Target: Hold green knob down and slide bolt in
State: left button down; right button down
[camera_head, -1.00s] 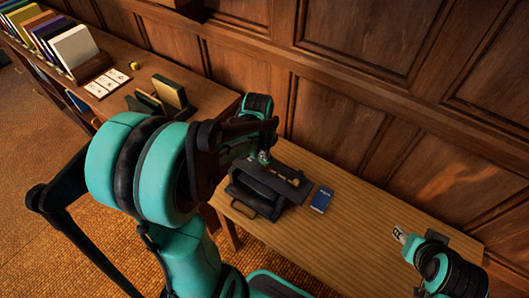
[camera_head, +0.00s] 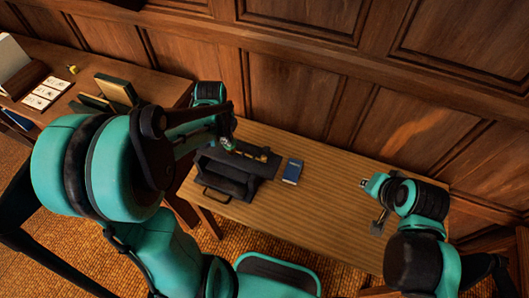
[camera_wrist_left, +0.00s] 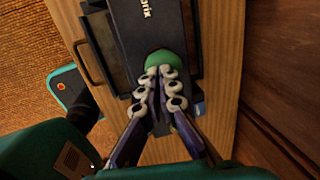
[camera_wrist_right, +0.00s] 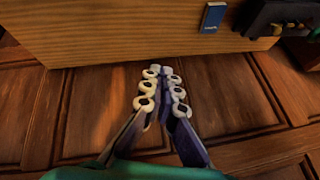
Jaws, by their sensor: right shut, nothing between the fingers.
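The dark bolt device (camera_head: 237,172) sits on the wooden table, with a brass bolt (camera_head: 262,154) along its top. The green knob (camera_wrist_left: 162,58) is on the device's top in the left wrist view. My left gripper (camera_wrist_left: 158,72) has its fingers together, with the tips at the knob; whether they press it down I cannot tell. My right gripper (camera_head: 366,184) is shut and empty, to the right of the device and apart from it. In the right wrist view, my right gripper (camera_wrist_right: 164,72) points toward the table edge and the device (camera_wrist_right: 268,22) shows at the top right.
A blue booklet (camera_head: 293,171) lies on the table just right of the device. A grey piece (camera_head: 378,224) is near my right arm, partly hidden. The wood-panelled wall (camera_head: 345,105) runs behind the table. The middle of the tabletop is clear. Another desk with books stands at the left.

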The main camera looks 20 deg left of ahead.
pick_arm(q)
jog(key=shift+s+d+f, duration=0.15)
jog(key=shift+f, duration=0.05)
pick_arm(e)
jog(key=w+a+f+m+g+y, duration=0.2)
jog(key=w+a+f+m+y, duration=0.1)
jog(key=a+m, duration=0.4)
jog(key=w+a+f+m+g+y, duration=0.3)
jog(key=w+a+m+y, duration=0.1)
jog(key=a+m, duration=0.4)
jog(key=shift+w+a+f+m+y, duration=0.15)
jog(key=shift+w+a+m+y, duration=0.1)
jog(key=shift+a+m+y, duration=0.1)
send_near(266, 160)
jog(key=shift+x, duration=3.05)
jog(key=shift+w+f, duration=0.1)
jog(key=shift+w, duration=0.05)
